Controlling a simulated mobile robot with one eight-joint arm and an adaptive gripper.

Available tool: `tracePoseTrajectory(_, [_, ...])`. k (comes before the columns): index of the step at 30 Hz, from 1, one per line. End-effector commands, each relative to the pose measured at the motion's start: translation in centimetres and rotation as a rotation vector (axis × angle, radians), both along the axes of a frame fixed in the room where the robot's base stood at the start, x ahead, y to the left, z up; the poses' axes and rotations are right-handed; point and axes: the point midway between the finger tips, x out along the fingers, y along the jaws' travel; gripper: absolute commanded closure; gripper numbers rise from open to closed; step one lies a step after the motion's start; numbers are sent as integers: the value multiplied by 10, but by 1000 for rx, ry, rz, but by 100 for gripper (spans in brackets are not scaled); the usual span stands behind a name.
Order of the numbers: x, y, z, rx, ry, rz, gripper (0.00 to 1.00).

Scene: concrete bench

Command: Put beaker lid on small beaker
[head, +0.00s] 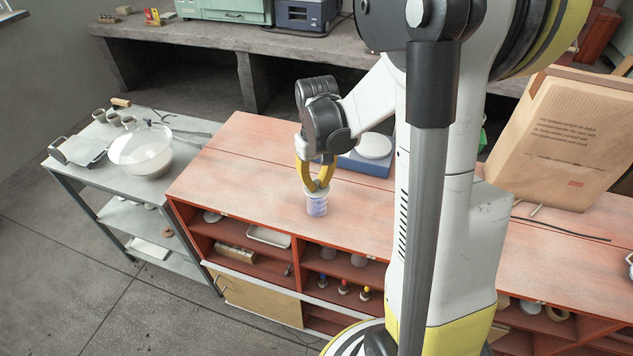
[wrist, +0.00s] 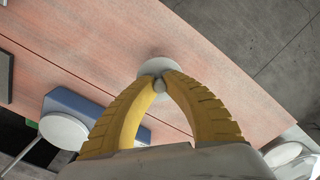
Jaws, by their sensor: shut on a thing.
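My gripper (head: 318,184) has yellow fingers pointing down over the red-topped cabinet, and its tips are closed together. In the wrist view the fingertips (wrist: 160,84) pinch the small grey knob of the beaker lid (wrist: 157,66), a pale round disc. In the head view the lid (head: 317,193) shows just under the fingertips. The small beaker (head: 317,208), bluish and translucent, stands upright directly below it on the cabinet top. The lid appears at or very near the beaker's rim; I cannot tell whether it touches. In the wrist view the lid and fingers hide the beaker.
A blue scale with a white round plate (head: 374,147) stands behind my gripper. A grey cart (head: 85,178) with a glass bowl (head: 141,152) stands at the left. The cabinet top (head: 240,165) left of the beaker is clear.

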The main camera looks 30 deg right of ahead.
Motion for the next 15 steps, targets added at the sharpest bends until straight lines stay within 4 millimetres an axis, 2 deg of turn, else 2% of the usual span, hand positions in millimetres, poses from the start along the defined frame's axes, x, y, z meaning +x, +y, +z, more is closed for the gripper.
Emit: tracePoseTrajectory(15, [0,0,-4,0,0,0,100])
